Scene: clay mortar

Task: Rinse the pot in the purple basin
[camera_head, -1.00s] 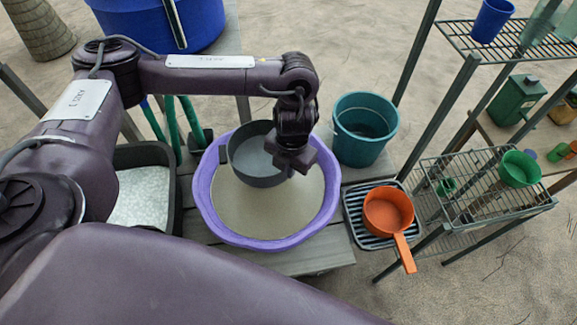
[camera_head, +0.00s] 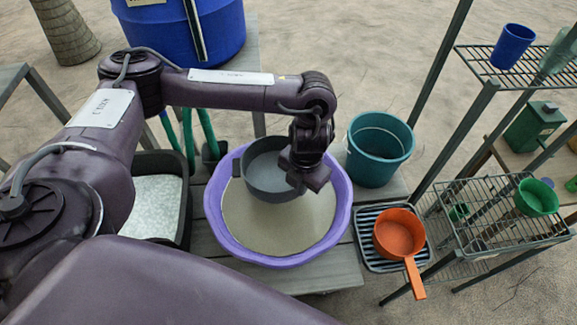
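The purple basin (camera_head: 212,225) stands on a grey slatted table and holds a flat, beige, murky-looking content. The grey round pot (camera_head: 268,180) is over the back part of the basin, with a short handle on its left side. I cannot tell whether its underside touches the content. My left gripper (camera_head: 308,182) points down at the pot's right rim and appears closed on it; the fingertips are partly hidden by the gripper body. My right gripper is not in view.
A teal bucket (camera_head: 379,148) stands right of the basin. An orange saucepan (camera_head: 399,236) rests on a dark rack (camera_head: 366,224). A dark tray (camera_head: 183,190) with pale content is at left. A blue barrel (camera_head: 180,30) stands behind, and wire shelves (camera_head: 500,238) at right.

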